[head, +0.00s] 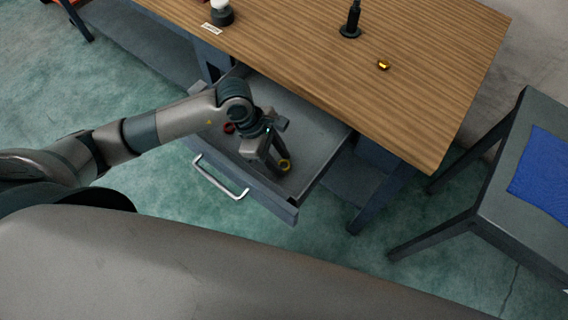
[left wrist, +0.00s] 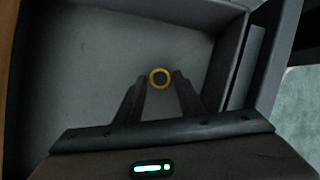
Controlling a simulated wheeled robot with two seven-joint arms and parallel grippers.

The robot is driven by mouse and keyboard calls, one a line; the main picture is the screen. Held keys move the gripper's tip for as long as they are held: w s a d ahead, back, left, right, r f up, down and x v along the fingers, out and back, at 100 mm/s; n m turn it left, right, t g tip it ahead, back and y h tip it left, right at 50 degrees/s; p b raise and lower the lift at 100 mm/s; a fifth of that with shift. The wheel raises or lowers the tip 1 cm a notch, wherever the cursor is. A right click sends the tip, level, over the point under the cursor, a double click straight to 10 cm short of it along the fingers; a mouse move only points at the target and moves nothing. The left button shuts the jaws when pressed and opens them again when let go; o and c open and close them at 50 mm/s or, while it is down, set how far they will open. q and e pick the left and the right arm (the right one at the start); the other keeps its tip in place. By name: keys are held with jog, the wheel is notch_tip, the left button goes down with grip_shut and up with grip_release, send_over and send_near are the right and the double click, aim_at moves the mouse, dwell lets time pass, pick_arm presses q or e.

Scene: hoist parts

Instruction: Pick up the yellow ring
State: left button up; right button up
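The yellow ring (head: 288,166) is inside the open drawer (head: 318,150), near its front right corner. It also shows in the left wrist view (left wrist: 160,87), between and just beyond the two fingertips. My left gripper (head: 276,170) reaches down into the drawer beside the ring. In the left wrist view my left gripper (left wrist: 159,78) is open, with a small gap on each side of the ring. Whether the fingertips are level with the ring is hard to tell. My right gripper is not in view.
A red part (head: 229,128) lies in the drawer, partly hidden by my arm. The drawer's front has a handle (head: 220,178). The wooden tabletop (head: 300,50) overhangs behind, with a small yellow part (head: 384,64) and a black post (head: 351,22). A blue-topped stool (head: 540,175) stands right.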

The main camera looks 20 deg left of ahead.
pick_arm(q)
jog(key=c, duration=0.7)
